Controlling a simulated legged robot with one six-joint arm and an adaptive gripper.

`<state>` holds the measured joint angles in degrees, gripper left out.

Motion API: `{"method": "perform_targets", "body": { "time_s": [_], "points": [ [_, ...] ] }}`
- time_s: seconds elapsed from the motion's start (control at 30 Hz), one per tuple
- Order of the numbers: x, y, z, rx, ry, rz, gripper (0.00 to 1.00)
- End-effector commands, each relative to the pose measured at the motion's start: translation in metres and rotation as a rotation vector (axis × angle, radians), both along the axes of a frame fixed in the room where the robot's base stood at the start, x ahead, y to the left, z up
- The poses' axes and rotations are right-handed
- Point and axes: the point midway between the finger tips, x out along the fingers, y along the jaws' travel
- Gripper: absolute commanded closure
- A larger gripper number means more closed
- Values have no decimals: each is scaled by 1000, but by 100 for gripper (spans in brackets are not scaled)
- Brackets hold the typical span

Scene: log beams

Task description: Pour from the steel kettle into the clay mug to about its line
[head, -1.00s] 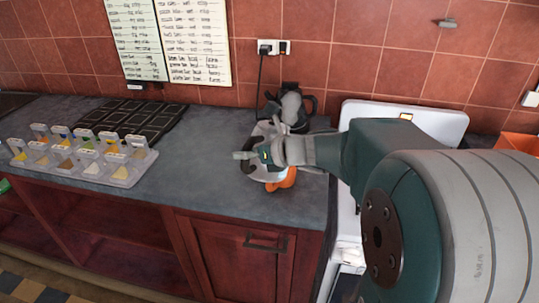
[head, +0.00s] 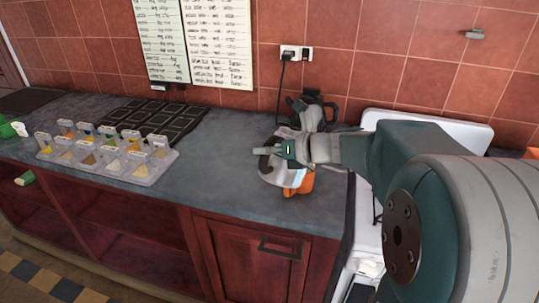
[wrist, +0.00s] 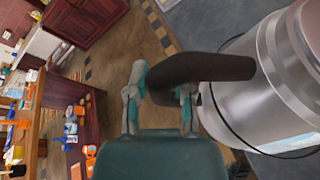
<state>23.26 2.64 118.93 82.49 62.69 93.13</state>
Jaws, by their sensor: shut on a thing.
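The steel kettle (head: 272,174) is at the right end of the grey counter, partly hidden by my gripper (head: 270,151). In the wrist view its shiny body (wrist: 268,75) fills the right side. My gripper is shut on its dark handle (wrist: 205,68), which lies between the fingers in the wrist view. An orange-brown thing, likely the clay mug (head: 306,184), shows just right of and partly behind the kettle. Its opening, line and contents cannot be made out. I cannot tell whether liquid flows or whether the kettle clears the counter.
A rack of small sample holders (head: 108,158) and a dark tray (head: 160,120) stand to the left on the counter (head: 205,165). A dark appliance (head: 327,106) stands behind my gripper, near a corded wall socket (head: 296,53). A white appliance (head: 430,124) is at the right.

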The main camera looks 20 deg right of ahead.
Motion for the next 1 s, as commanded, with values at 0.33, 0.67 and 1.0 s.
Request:
{"method": "perform_targets", "body": {
  "time_s": [0.33,0.67,1.0],
  "points": [
    [3,-4,7,75,50,0,100],
    [4,-5,7,80,54,0,100],
    [7,-10,7,133,92,0,100]
  ]
}}
